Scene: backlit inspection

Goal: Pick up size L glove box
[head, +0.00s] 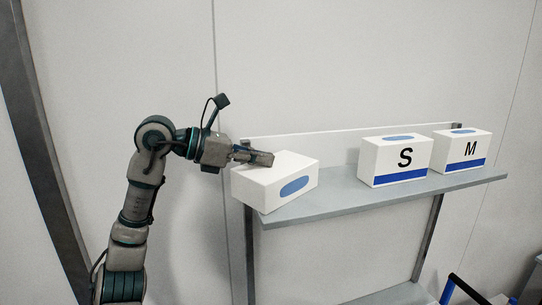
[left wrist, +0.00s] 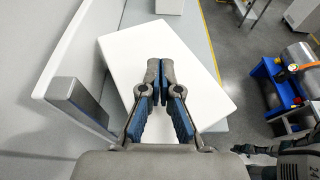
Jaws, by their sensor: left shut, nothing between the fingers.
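A white glove box with a blue oval on its front (head: 288,188) sits turned at an angle at the left end of the shelf. No size letter shows on its visible faces. A box marked S (head: 397,160) and a box marked M (head: 462,150) stand upright farther right. My left gripper (head: 271,159) is at the top of the unlettered box; its fingers are shut and empty. In the left wrist view the closed fingertips (left wrist: 160,66) are over the white box face (left wrist: 195,75); I cannot tell whether they touch it.
The grey shelf (head: 345,200) has a clear stretch between the unlettered box and the S box. A low white back panel (head: 335,142) runs behind it. A blue-framed item with a metal cylinder (left wrist: 290,85) is on the floor at the right in the wrist view.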

